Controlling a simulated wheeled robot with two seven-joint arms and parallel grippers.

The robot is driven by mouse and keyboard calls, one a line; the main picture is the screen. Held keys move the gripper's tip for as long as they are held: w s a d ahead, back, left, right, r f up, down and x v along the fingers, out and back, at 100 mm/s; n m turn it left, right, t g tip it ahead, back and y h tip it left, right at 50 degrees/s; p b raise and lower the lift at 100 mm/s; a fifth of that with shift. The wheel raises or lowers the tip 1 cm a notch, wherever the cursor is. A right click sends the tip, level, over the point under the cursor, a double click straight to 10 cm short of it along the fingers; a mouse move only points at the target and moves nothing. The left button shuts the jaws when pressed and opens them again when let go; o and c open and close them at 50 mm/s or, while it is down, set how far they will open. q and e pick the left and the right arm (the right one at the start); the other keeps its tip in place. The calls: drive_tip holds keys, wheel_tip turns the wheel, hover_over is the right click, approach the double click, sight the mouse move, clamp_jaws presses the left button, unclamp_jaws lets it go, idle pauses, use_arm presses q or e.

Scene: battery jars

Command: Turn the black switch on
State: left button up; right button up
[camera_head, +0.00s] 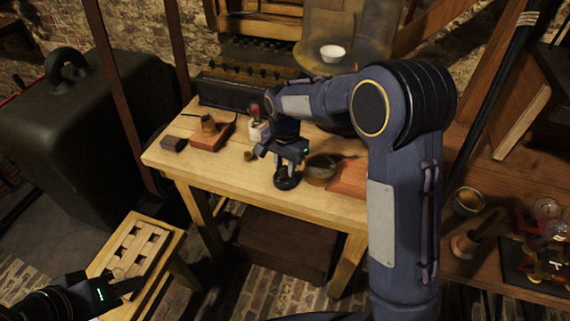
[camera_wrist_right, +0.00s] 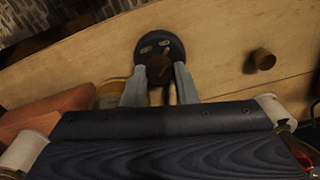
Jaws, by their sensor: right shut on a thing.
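The black switch (camera_head: 287,182) is a round black base near the front edge of the wooden table. In the right wrist view, the switch (camera_wrist_right: 148,46) shows two small metal contacts and a dark brown handle (camera_wrist_right: 159,69). My right gripper (camera_head: 289,168) reaches down over the switch from above. In the right wrist view, the fingers of my right gripper (camera_wrist_right: 160,75) are shut on the handle, one on each side. The lever's exact angle is hard to tell. My left gripper (camera_head: 126,284) is at the lower left, by a slotted wooden rack, away from the switch; its fingers are unclear.
The wooden table (camera_head: 230,182) also bears a small brown knob (camera_head: 249,156), a reddish block (camera_head: 212,137), a dark block (camera_head: 173,144) and a round jar (camera_head: 321,167). A side bench with bowls stands at right. The table's front left is mostly clear.

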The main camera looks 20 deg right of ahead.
sight(285, 168)
drive_tip(key=o, duration=1)
wheel_tip(285, 168, up, 7)
drive_tip(key=shift+r, duration=0.45)
